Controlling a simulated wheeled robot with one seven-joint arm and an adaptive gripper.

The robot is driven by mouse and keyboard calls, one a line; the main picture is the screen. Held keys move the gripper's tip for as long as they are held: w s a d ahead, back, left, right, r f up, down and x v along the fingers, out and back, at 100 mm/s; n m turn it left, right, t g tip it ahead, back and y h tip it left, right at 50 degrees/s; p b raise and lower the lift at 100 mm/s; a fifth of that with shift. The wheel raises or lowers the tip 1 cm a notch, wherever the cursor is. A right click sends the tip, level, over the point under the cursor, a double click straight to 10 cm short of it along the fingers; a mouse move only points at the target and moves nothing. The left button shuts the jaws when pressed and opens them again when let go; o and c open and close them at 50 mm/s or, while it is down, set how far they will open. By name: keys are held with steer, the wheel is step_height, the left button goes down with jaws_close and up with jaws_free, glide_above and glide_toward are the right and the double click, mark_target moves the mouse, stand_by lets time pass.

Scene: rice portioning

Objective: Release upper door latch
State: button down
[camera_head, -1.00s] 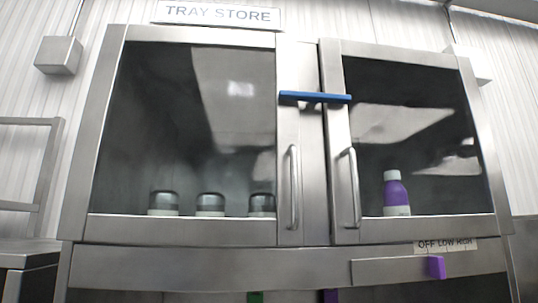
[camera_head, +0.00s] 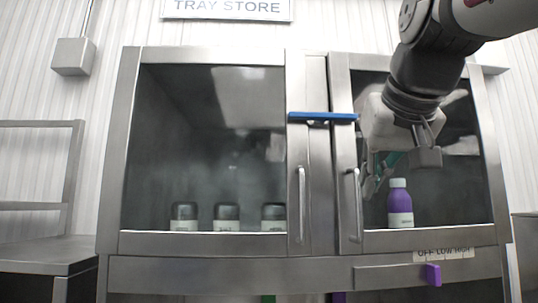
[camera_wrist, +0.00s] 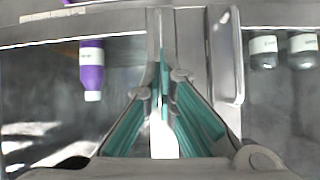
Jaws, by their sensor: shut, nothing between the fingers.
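The upper door latch is a flat blue bar (camera_head: 322,117). In the head view it lies level across the gap between the two glass doors, near their top. My gripper (camera_head: 373,185) hangs before the right door, to the right of and below the latch, apart from it in the picture. It also shows in the wrist view (camera_wrist: 163,84), with teal-padded fingers angling in towards each other. It is shut and empty. I cannot make out the blue bar clearly in the wrist view.
The left door handle (camera_head: 301,205) and right door handle (camera_head: 353,205) stand upright below the latch. Behind the glass are a purple bottle (camera_head: 400,206) and several dark-lidded jars (camera_head: 227,217). A purple knob (camera_head: 433,274) sits below. A metal bench (camera_head: 45,255) stands at left.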

step_height(320, 180, up, 24)
steer(key=s+n+t+p, duration=0.1)
steer(key=s+t+p, duration=0.1)
steer(key=t+p, duration=0.1)
steer(key=shift+s+d+f+t, duration=0.15)
steer(key=shift+s+f+t, duration=0.05)
steer(key=shift+t, duration=0.3)
steer(key=p, duration=0.1)
glide_above(343, 107)
steer(key=s, duration=0.4)
steer(key=shift+w+f, duration=0.25)
steer(key=shift+f, duration=0.95)
steer(key=shift+w+f, duration=0.1)
steer(key=shift+f, duration=0.45)
steer(key=shift+f+p, duration=0.7)
steer(key=shift+f, duration=0.75)
steer(key=shift+f+y, duration=0.15)
steer(key=shift+y, duration=0.15)
